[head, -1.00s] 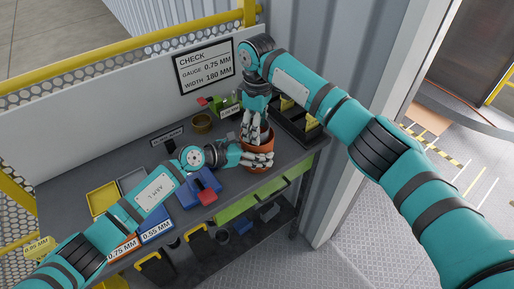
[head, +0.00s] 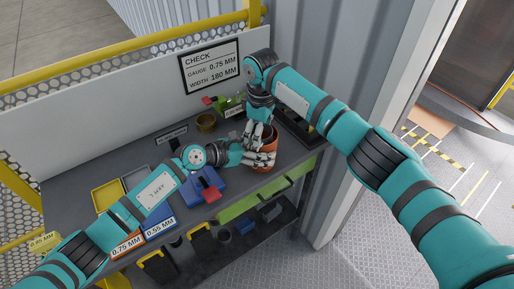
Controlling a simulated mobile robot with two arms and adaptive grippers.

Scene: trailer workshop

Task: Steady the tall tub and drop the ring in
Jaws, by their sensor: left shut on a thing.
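The tall tub (head: 274,143) is terracotta brown and stands on the dark bench near its front right edge. My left gripper (head: 273,159) is shut on the tub's front side, its fingers lying across it from the left. My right gripper (head: 256,143) points down from above at the tub's left rim, just behind the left gripper. Its fingertips are partly hidden, and I cannot tell whether they are open or shut. No ring can be made out. The dark opening of the tub shows to the right of the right gripper's fingers.
A blue block with a red part (head: 208,190) lies left of the tub. A yellow tray (head: 107,196) is at the far left. A dark rack (head: 296,126) stands right of the tub.

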